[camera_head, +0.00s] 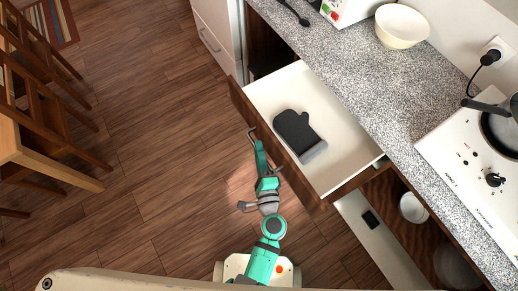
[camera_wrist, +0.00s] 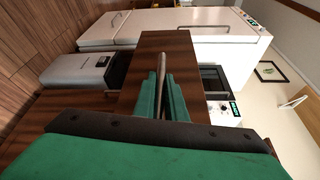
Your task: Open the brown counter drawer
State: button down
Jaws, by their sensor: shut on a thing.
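The brown counter drawer (camera_head: 275,140) stands pulled out from under the speckled counter in the head view. Its white inside shows, with a dark oven mitt (camera_head: 298,134) lying in it. My gripper (camera_head: 254,143) is at the outer side of the brown front and is shut on the drawer handle (camera_head: 251,133). In the wrist view the brown drawer front (camera_wrist: 165,42) faces me, and the metal bar handle (camera_wrist: 163,72) lies between the green fingers of my gripper (camera_wrist: 162,98). The fingers hide part of the handle.
The speckled counter (camera_head: 345,75) holds a cream bowl (camera_head: 402,26) and a white stove (camera_head: 475,150) with a pan. Below is an open space with a white bowl (camera_head: 412,207). Wooden chairs (camera_head: 40,80) stand left. The wooden floor (camera_head: 160,120) between is clear.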

jog(key=shift+d, duration=0.35)
jog(key=c, duration=1.8)
grip_release()
jog(key=shift+a, duration=0.15)
jog(key=v, duration=1.1)
jog(key=shift+a, duration=0.1)
